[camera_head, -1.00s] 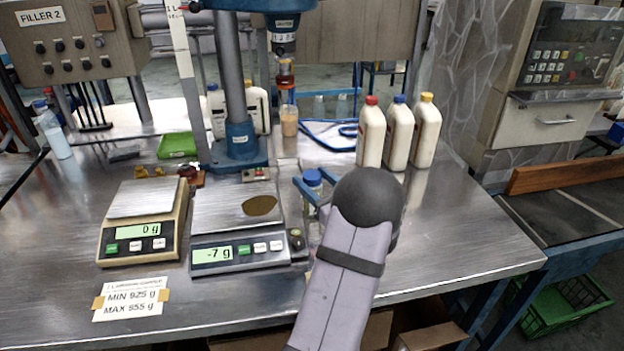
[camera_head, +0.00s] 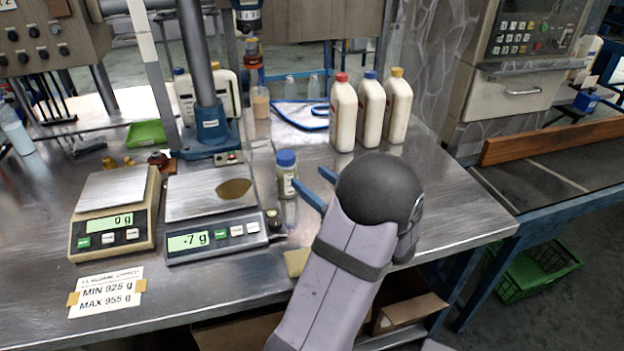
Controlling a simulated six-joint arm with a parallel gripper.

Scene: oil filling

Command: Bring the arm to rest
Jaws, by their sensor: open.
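My arm rises from the bottom edge, its dark round joint over the front of the steel bench. My gripper (camera_head: 317,187) shows as two blue fingers to the left of that joint. The fingers are apart with nothing between them. The rest of the gripper is hidden behind my arm.
Two scales stand at left: one reads 0 g (camera_head: 116,210), the other -7 g (camera_head: 213,210) with a brown puddle on its plate. Three white bottles (camera_head: 370,112) stand behind my arm. A blue-based column (camera_head: 210,125) rises behind the scales.

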